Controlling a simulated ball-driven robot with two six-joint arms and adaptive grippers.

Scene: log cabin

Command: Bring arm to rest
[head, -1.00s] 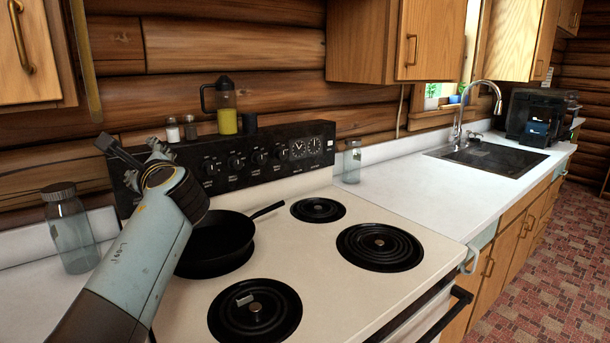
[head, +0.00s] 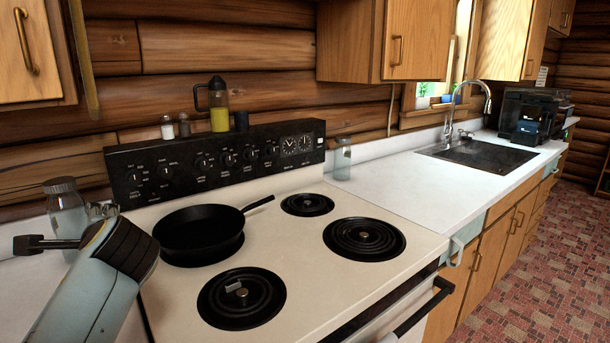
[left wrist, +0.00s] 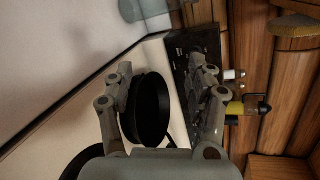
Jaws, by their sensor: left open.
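My left arm comes in from the lower left in the head view. Its left gripper (head: 62,230) is over the counter at the stove's left side, open and empty. In the left wrist view the two fingers of the left gripper (left wrist: 165,80) stand apart, with nothing held between them. The black skillet (head: 200,236) sits on the back left burner, to the right of the gripper and apart from it. The skillet also shows beyond the fingers in the left wrist view (left wrist: 152,112). My right gripper is in neither view.
The white stove (head: 310,262) has three bare coil burners. A glass jar (head: 66,215) stands close behind the left gripper. A yellow-filled bottle (head: 219,118) and two shakers stand on the stove's back panel (head: 140,185). The right counter (head: 400,190) is mostly clear up to the sink.

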